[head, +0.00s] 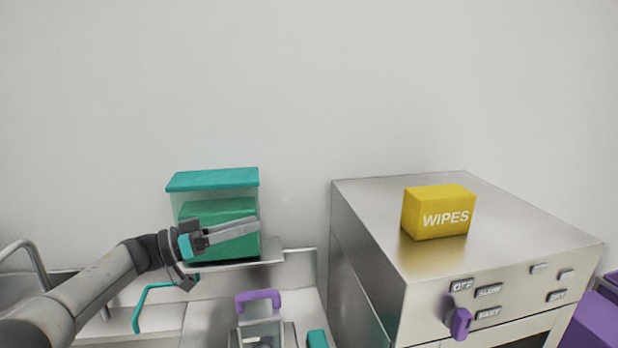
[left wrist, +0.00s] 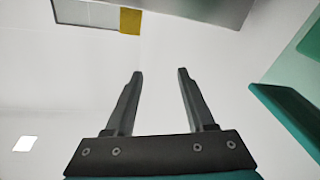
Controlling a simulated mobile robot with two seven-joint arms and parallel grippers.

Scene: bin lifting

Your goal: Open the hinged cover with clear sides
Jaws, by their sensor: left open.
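The hinged cover with clear sides (head: 184,208) stands on a shelf at the left in the head view. It has a teal top (head: 212,179) and a green block shows inside it. The cover looks shut. My left gripper (head: 258,226) is in front of the cover's clear side and hides part of it; I cannot tell whether it touches. In the left wrist view my left gripper (left wrist: 160,75) is open, with nothing between its fingers. Teal and green surfaces (left wrist: 288,115) lie to the right of the fingers there. My right gripper is not in view.
A large metal appliance (head: 370,240) stands at the right with a yellow wipes box (head: 438,212) on top and a purple knob (head: 459,323) in front. A purple handle (head: 258,297) and a teal curved handle (head: 150,292) are below the shelf (head: 275,258). The wall above is bare.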

